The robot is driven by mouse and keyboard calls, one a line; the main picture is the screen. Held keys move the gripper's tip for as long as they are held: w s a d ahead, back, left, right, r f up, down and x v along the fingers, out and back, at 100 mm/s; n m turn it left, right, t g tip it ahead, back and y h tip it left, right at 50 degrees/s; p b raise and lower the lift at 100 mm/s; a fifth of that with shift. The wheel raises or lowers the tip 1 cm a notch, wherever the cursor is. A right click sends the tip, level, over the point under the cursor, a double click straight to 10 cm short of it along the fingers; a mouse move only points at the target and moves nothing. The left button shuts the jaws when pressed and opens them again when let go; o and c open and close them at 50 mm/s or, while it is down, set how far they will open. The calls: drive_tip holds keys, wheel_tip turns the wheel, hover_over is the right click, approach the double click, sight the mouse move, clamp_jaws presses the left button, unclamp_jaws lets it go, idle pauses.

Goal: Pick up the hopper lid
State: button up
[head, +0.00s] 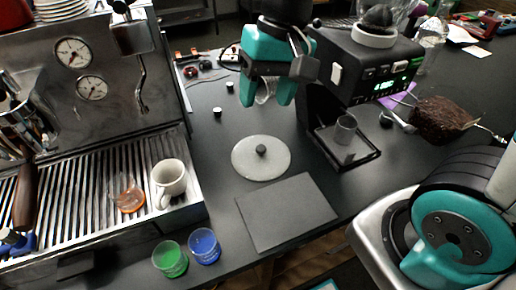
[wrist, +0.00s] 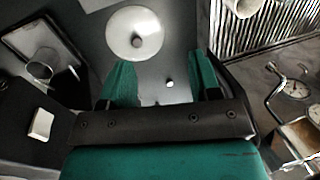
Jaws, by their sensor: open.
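The hopper lid (head: 261,158) is a pale, round, translucent disc with a dark knob at its centre. It lies flat on the dark counter between the espresso machine and the grinder. In the wrist view the lid (wrist: 134,34) is beyond the fingertips, with its knob showing. My gripper (head: 267,102) is teal, points down, and is above and behind the lid in the head view. Its fingers are apart with nothing between them. In the wrist view my gripper (wrist: 163,75) also shows open and clear of the lid.
A dark flat square panel (head: 286,212) lies in front of the lid. The black grinder (head: 365,65) stands close on the right, the espresso machine (head: 95,110) on the left. Green (head: 170,259) and blue (head: 205,246) cups stand near the front edge. A white mug (head: 168,183) is on the drip tray.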

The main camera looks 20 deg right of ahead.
drive_tip(key=w+d+f+m+h, duration=0.1)
drive_tip(key=w+d+f+m, duration=0.1)
drive_tip(key=w+m, duration=0.25)
drive_tip(key=w+d+f+m, duration=0.3)
drive_tip(key=w+m, duration=0.1)
drive_tip(key=w, duration=0.2)
drive_tip(key=p, duration=0.2)
hover_over(261, 148)
drive_tip(key=w, duration=0.1)
drive_tip(key=shift+g, duration=0.4)
drive_tip(key=f, duration=1.1)
drive_tip(key=shift+d+f, duration=0.15)
drive_tip(key=shift+d, duration=0.25)
drive_tip(key=f, duration=0.1)
drive_tip(key=f+p, duration=0.1)
drive_tip(key=f, duration=0.1)
drive_tip(key=f+p, duration=0.1)
drive_tip(key=shift+s+a+f, duration=0.15)
drive_tip(key=shift+s+a, duration=0.1)
drive_tip(key=shift+s, duration=0.15)
drive_tip(key=shift+f, duration=0.55)
drive_tip(key=c, duration=1)
